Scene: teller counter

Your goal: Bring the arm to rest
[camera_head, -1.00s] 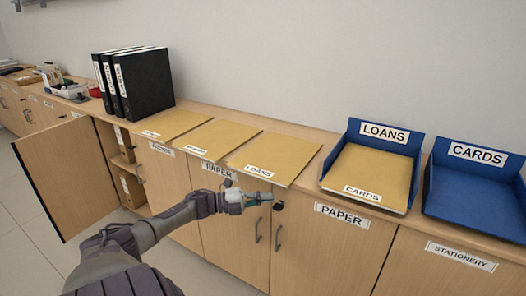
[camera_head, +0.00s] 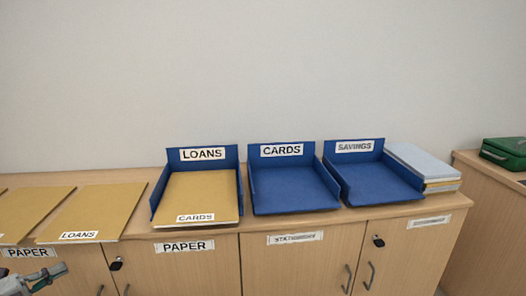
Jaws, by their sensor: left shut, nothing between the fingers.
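My left gripper (camera_head: 48,276) shows at the lower left corner, in front of the cabinet doors and below the counter top. It is shut and empty, apart from the folders and trays. Most of my left arm is outside the picture. My right gripper is not in view. The blue LOANS tray (camera_head: 232,158) on the counter holds a tan folder (camera_head: 200,192) labelled CARDS. The blue CARDS tray (camera_head: 295,190) and the blue SAVINGS tray (camera_head: 375,185) look empty.
A tan LOANS folder (camera_head: 98,208) lies flat left of the trays, with another folder (camera_head: 28,212) beside it. A stack of papers (camera_head: 425,160) lies right of the SAVINGS tray. A green box (camera_head: 508,148) stands on a separate cabinet at far right.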

